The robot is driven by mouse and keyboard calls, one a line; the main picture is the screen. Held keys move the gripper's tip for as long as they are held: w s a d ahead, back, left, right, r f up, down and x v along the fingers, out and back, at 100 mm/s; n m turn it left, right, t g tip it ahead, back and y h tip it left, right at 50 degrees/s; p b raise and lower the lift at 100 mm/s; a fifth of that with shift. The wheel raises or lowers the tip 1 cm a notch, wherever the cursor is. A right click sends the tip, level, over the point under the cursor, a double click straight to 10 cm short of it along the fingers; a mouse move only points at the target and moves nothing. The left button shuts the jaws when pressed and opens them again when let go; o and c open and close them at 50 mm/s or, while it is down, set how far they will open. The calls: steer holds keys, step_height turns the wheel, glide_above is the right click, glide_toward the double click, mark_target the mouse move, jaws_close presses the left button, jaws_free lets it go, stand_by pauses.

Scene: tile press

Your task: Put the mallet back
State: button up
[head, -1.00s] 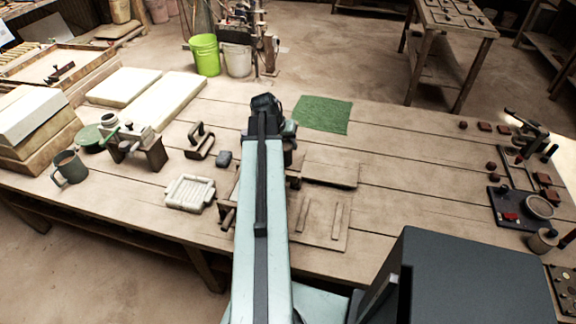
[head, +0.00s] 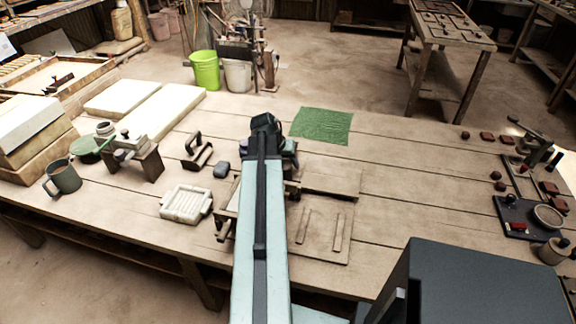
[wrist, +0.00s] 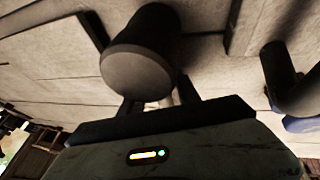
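The mallet (wrist: 137,68) shows in the wrist view as a thick dark cylindrical head, its round end toward the camera. It covers my fingertips. My gripper (wrist: 160,95) has a finger on either side below the head and appears shut on the mallet; the handle is mostly hidden. In the head view, my arm reaches over the workbench (head: 420,190), and its wrist end hides the gripper and the mallet. Where the mallet's resting place is, I cannot tell.
A green mat (head: 322,125) lies beyond. Flat boards (head: 320,230) lie right of my arm. The bench's middle right is clear.

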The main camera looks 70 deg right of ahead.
steer(key=shift+w, duration=0.1)
steer(key=shift+a+r+p, duration=0.15)
steer(key=shift+r+p, duration=0.4)
steer(key=shift+p, duration=0.05)
steer(key=p+v, duration=1)
steer(key=v, duration=0.1)
steer(key=shift+w, duration=0.15)
